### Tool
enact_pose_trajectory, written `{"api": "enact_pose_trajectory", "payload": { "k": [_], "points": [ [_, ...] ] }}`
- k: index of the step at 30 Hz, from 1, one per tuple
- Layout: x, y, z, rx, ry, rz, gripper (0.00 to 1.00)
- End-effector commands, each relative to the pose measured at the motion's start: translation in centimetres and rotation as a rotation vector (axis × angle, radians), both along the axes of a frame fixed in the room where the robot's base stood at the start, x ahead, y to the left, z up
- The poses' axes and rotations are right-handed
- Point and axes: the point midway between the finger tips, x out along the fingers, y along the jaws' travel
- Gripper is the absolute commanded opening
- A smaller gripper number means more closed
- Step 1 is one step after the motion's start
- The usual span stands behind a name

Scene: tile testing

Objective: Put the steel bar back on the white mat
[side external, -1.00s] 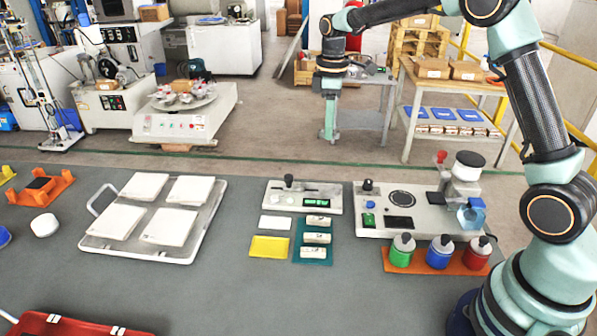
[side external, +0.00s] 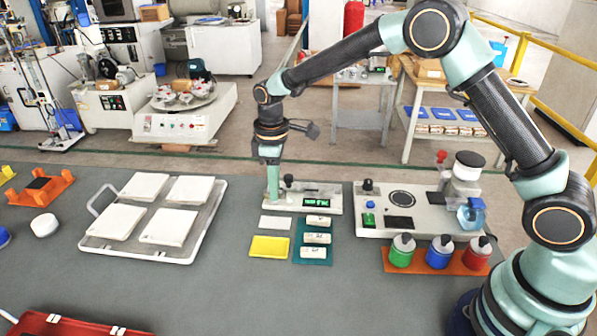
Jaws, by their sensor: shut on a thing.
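My gripper (side external: 273,200) points down at the left end of the grey device with a green display. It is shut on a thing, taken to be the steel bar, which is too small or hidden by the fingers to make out. The white mat (side external: 275,222) lies flat just in front of the device, below the fingertips in the picture. It looks bare. I cannot tell whether the fingertips touch the device.
The grey device (side external: 329,204) stands behind the mat. A yellow mat (side external: 269,247) lies in front, and a teal tray with white blocks (side external: 316,238) to the right. A tile tray (side external: 186,257) is at left; bottles (side external: 439,252) stand right.

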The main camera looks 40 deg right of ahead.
Motion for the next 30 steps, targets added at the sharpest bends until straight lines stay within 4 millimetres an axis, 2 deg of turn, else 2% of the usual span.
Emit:
{"api": "enact_pose_trajectory", "payload": {
  "k": [4,21,30],
  "points": [
    [-0.2,0.6,-0.9,0.000,0.001,-0.001,0.00],
    [-0.2,0.6,-5.9,-0.001,0.001,-0.001,0.00],
    [-0.2,0.6,-6.9,0.000,0.000,-0.001,0.00]
  ]
}}
